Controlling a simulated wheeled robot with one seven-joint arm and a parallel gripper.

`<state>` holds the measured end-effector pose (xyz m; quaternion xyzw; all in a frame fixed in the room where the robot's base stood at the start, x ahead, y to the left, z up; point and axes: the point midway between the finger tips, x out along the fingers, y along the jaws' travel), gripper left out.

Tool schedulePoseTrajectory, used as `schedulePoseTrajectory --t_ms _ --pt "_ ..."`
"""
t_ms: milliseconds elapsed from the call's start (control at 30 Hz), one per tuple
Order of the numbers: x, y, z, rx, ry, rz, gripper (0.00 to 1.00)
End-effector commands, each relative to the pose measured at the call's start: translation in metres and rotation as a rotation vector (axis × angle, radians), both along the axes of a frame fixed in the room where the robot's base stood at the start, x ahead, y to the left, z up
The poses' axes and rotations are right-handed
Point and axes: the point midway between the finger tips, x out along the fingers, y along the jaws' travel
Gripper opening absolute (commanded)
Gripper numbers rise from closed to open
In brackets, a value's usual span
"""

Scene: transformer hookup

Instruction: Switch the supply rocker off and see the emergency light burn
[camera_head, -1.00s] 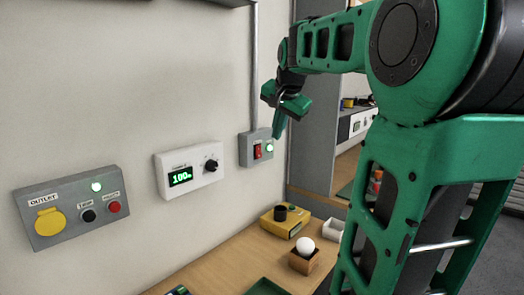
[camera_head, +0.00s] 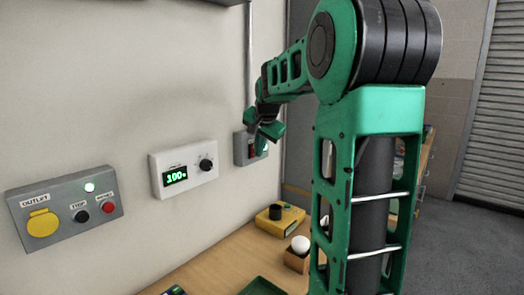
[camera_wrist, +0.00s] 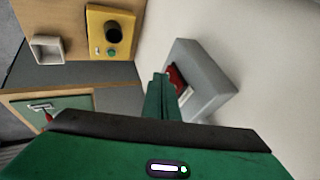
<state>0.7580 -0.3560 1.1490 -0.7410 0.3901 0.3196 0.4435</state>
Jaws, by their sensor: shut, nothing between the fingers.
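The supply rocker sits in a small grey box (camera_head: 238,149) on the wall, at the foot of a vertical conduit. In the wrist view the red rocker (camera_wrist: 177,77) shows inside the grey box frame (camera_wrist: 212,82). My gripper (camera_head: 261,143) is shut and empty, its fingertips in front of the box and covering much of its face. In the wrist view the closed fingertips (camera_wrist: 160,78) are right beside the rocker; I cannot tell whether they touch it. The rocker's position is unclear. No emergency light can be identified; only a dark fixture edge (camera_head: 215,2) shows at the top.
A white dial box (camera_head: 184,168) reading about 100 and an outlet panel (camera_head: 66,208) with a lit lamp are on the wall to the left. The bench (camera_head: 215,262) below holds a yellow button box (camera_head: 270,224) and a white ball on a wooden block (camera_head: 297,262).

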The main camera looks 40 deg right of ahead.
Motion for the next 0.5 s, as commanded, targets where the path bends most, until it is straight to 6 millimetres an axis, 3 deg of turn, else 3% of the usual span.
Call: schedulePoseTrajectory --t_ms 500 --pt "0.0065 0.0052 -0.0007 0.001 -0.007 0.006 0.00"
